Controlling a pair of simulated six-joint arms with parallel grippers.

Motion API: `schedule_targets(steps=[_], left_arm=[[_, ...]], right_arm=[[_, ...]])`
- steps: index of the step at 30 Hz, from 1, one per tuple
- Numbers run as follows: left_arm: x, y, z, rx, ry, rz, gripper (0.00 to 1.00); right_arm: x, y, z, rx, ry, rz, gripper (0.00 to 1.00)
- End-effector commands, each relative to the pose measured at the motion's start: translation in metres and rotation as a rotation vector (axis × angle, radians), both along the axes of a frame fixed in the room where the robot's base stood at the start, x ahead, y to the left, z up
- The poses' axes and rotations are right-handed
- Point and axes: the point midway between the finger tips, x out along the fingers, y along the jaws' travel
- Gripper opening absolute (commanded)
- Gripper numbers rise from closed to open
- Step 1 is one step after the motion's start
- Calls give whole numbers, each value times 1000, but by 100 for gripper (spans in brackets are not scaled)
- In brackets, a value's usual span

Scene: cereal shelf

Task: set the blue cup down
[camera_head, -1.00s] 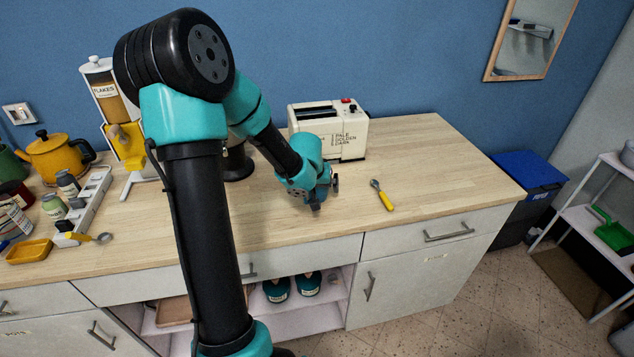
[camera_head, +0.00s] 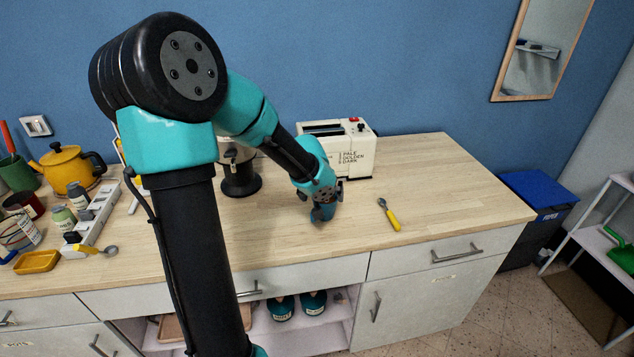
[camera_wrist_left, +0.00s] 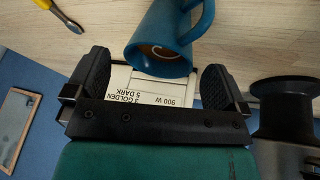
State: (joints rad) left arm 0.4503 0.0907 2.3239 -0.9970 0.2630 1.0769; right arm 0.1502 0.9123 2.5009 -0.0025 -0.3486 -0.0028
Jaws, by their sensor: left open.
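The blue cup (camera_wrist_left: 160,38) is in the left wrist view, just past the fingertips of my left gripper (camera_wrist_left: 153,78). Its rim faces the gripper and its handle is on the right. My right gripper is not in view.
The cream toaster (camera_head: 355,158) stands behind the gripper. A yellow-handled spoon (camera_head: 390,215) lies to the right, with bare counter (camera_head: 455,190) beyond it. A dark-based appliance (camera_head: 240,180) stands to the left. A yellow kettle (camera_head: 66,168) and jars are farther left.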

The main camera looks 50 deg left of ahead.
Motion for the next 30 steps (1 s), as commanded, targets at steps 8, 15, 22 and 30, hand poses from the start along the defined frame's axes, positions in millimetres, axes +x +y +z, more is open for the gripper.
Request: schedule_targets(steps=[8, 15, 22, 30], left_arm=[[-13, -5, 33, 0, -6, -1, 100], [-24, -8, 57, -2, -3, 0, 100], [-26, -9, 61, -3, -1, -1, 100], [-26, -9, 61, -2, 0, -1, 100]], right_arm=[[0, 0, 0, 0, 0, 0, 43], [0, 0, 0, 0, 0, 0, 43], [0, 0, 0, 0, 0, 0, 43], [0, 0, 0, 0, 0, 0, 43]])
